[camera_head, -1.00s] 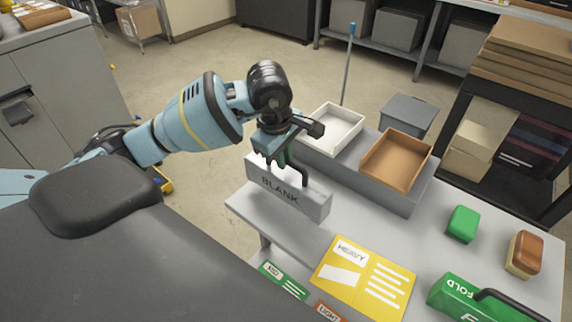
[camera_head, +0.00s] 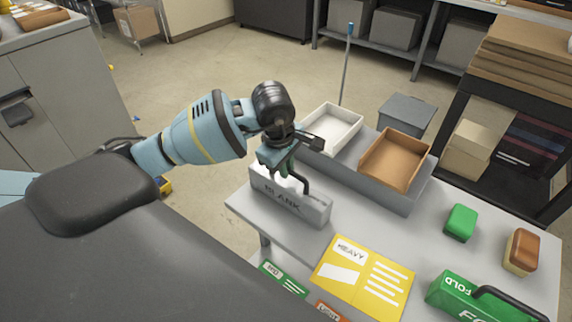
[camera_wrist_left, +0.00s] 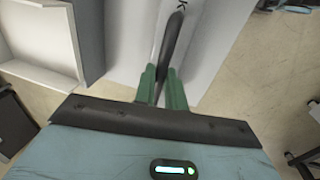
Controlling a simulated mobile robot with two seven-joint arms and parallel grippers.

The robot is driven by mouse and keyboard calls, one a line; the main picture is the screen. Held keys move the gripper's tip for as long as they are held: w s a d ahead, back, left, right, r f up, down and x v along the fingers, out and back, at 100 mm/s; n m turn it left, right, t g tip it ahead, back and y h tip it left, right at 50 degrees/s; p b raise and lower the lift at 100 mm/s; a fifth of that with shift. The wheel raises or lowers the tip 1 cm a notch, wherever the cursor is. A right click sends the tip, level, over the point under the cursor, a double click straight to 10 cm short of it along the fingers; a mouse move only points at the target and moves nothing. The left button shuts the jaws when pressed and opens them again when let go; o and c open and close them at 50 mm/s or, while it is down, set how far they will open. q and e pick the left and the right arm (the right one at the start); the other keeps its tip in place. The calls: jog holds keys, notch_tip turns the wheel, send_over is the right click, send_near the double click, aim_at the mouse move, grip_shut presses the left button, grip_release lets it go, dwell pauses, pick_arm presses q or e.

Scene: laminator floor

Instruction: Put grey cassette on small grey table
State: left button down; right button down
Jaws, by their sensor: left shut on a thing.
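The grey cassette (camera_head: 290,202), marked BLANK and with a dark handle on top, is upright at the left end of the light grey table (camera_head: 262,214). I cannot tell for sure whether its base touches the tabletop. My left gripper (camera_head: 284,172) is above it and shut on the handle. In the left wrist view, the green fingers (camera_wrist_left: 161,88) close around the dark handle (camera_wrist_left: 170,45). My right gripper is in neither view.
A white tray (camera_head: 330,143) and a brown tray (camera_head: 420,165) sit on a grey raised ledge (camera_head: 390,198) behind the cassette. A yellow HEAVY card (camera_head: 385,300), a green block (camera_head: 461,222), a brown block (camera_head: 523,251) and a green FOLD cassette (camera_head: 450,293) lie to the right.

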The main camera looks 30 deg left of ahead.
pick_arm(q)
jog(key=c, duration=1.5)
grip_release()
jog(key=shift+o, duration=0.2)
notch_tip(320, 180, up, 12)
jog(key=s, duration=0.2)
jog(key=shift+s, duration=0.2)
jog(key=shift+a, duration=0.1)
